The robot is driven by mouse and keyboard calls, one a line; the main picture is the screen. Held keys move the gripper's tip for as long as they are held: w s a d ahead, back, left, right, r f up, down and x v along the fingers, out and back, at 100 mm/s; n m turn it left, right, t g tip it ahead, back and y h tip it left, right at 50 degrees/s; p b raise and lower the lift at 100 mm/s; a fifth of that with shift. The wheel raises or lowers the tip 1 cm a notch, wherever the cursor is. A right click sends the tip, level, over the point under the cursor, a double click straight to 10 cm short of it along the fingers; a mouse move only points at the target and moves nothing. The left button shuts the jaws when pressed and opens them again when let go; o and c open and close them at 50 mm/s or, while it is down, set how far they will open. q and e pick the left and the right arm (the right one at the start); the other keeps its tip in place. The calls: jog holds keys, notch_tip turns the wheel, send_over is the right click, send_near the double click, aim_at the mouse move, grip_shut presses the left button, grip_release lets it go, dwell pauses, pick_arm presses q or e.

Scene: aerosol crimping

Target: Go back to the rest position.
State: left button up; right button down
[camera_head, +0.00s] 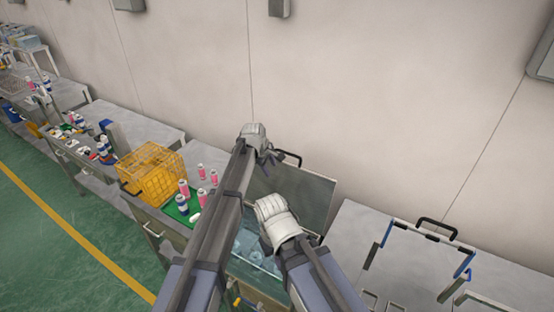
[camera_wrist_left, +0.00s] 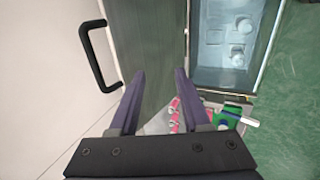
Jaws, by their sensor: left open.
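My left gripper (camera_head: 268,157) is raised beside the upright panel (camera_head: 312,192) of a tank and its black handle (camera_head: 291,158). In the left wrist view its two fingers (camera_wrist_left: 160,85) are apart with nothing held between them. The handle also shows there (camera_wrist_left: 97,58), left of the fingers and apart from them. My right arm's white wrist (camera_head: 277,218) is over the tank, in front of the panel; its fingers are not clear.
The tank with a bluish interior (camera_wrist_left: 230,45) holds several pale round pieces. A yellow crate (camera_head: 150,175) and several pink cans (camera_head: 201,172) stand left of my arms. A bench with a blue-cornered frame (camera_head: 415,245) is at right. The wall is behind.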

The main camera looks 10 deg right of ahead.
pick_arm(q)
jog(key=shift+s+a, duration=0.3)
jog(key=shift+s, duration=0.1)
jog(key=s+a+f+m+g+y, duration=0.1)
jog(key=s+a+m, duration=0.2)
jog(key=s+a, duration=0.55)
jog(key=s+a+m+g+y, duration=0.1)
jog(key=s+a+m, duration=0.4)
jog(key=s, duration=0.7)
jog(key=s+a+f+m+g+y, duration=0.1)
jog(key=s+a+m, duration=0.1)
jog(key=s+a, duration=0.75)
jog(key=s+d+f+m+b, duration=0.1)
jog(key=s+d+f+b, duration=0.1)
jog(key=f+b, duration=0.5)
jog(key=s+d+f+m+b, duration=0.2)
jog(key=d+f+b, duration=0.3)
jog(key=f+b, duration=0.3)
jog(key=s+d+f+m+g+y+b, duration=0.1)
jog(key=s+d+f+b, duration=0.2)
jog(key=f+b, duration=0.5)
jog(key=shift+d+f+m+b, duration=0.2)
jog(key=shift+d+m+b, duration=0.15)
jog(key=shift+d, duration=0.4)
